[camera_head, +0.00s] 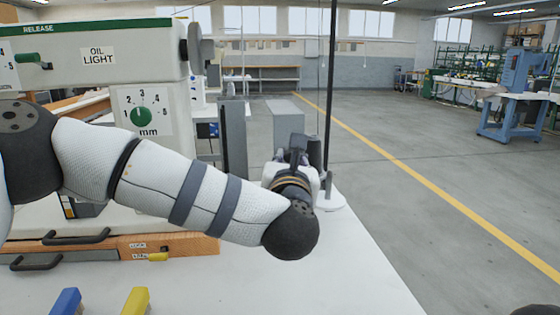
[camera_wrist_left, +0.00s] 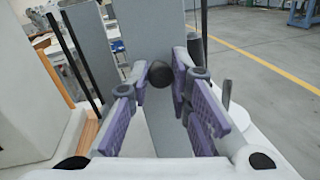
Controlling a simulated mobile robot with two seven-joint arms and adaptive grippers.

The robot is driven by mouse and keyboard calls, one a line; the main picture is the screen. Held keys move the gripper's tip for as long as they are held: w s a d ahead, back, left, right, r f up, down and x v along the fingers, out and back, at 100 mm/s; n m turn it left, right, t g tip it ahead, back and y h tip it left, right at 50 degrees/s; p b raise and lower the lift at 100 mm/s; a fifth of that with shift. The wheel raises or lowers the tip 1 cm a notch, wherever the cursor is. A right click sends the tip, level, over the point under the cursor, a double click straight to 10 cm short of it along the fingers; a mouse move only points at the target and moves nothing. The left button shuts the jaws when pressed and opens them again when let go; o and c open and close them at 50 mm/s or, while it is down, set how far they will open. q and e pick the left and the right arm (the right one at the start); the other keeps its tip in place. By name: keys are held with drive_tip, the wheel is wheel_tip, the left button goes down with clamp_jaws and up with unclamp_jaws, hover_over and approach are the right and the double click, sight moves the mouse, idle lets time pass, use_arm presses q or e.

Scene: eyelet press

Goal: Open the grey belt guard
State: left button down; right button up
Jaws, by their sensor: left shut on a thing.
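The grey belt guard (camera_head: 285,112) shows as an upright grey panel beyond my left wrist; its lower part is hidden by my arm. In the left wrist view the guard (camera_wrist_left: 150,30) fills the middle, with a dark round knob (camera_wrist_left: 160,73) in front of its face. My left gripper (camera_wrist_left: 172,85) has its purple-padded fingers on both sides of the knob and is shut on it. In the head view my left gripper (camera_head: 298,148) is partly hidden behind its own wrist. A second, darker grey upright panel (camera_head: 234,140) stands to the left, with a gap between the two. My right gripper is not in view.
The cream press body (camera_head: 90,65) with its dial (camera_head: 141,116) stands at the left. A thin black pole on a white round base (camera_head: 329,202) is close right of my left wrist. A blue block (camera_head: 66,302) and a yellow block (camera_head: 135,301) are at the front. The right tabletop is clear.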

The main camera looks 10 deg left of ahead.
use_arm(q)
drive_tip(key=c, duration=1.5)
unclamp_jaws()
drive_tip(key=shift+o, duration=0.2)
drive_tip(key=shift+s, duration=0.1)
drive_tip(key=s+d, duration=0.1)
drive_tip(key=s, duration=1)
drive_tip(key=shift+s, duration=0.4)
drive_tip(key=shift+d, duration=0.1)
